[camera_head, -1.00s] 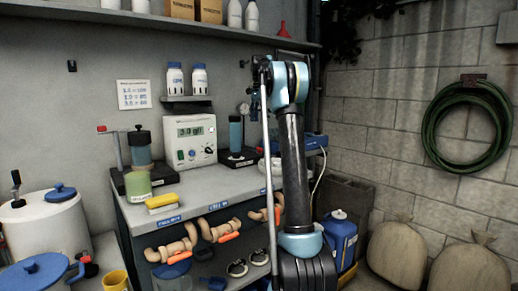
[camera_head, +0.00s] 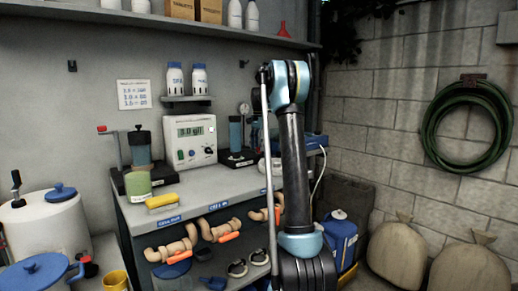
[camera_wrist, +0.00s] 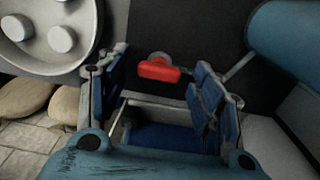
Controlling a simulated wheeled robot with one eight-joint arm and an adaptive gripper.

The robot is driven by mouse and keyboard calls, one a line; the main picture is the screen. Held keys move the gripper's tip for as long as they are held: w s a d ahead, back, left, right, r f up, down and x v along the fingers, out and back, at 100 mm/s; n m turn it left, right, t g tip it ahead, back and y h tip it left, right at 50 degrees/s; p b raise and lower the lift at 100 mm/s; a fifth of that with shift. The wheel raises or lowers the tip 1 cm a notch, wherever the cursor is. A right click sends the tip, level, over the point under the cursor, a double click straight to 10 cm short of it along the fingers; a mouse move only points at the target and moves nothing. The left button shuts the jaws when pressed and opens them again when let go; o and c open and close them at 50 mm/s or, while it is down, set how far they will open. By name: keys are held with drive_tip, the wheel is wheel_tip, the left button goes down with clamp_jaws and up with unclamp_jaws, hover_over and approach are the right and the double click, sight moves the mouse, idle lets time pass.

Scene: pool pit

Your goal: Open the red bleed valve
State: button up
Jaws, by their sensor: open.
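The red valve handle (camera_wrist: 158,69) shows in the wrist view as a short red bar with a pale round fitting behind it, against a dark surface. My gripper (camera_wrist: 162,60) is open, with one blue-padded finger at the left and one at the right. In the head view my arm stands in front of the bench's right end. The gripper and this red handle cannot be made out there.
In the wrist view a blue cylinder (camera_wrist: 292,40) is at upper right and a pale round part with knobs (camera_wrist: 55,28) at upper left. In the head view, the bench (camera_head: 205,184) holds a white meter (camera_head: 190,140) and a yellow sponge (camera_head: 162,200). Sacks (camera_head: 470,268) stand at right.

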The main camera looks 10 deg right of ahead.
drive_tip(key=shift+f, duration=0.1)
drive_tip(key=shift+c, duration=0.6)
drive_tip(key=c, duration=0.9)
drive_tip(key=shift+c, duration=0.2)
drive_tip(key=n, duration=0.4)
drive_tip(key=shift+n, duration=0.4)
drive_tip(key=n, duration=0.9)
drive_tip(key=shift+n, duration=2.1)
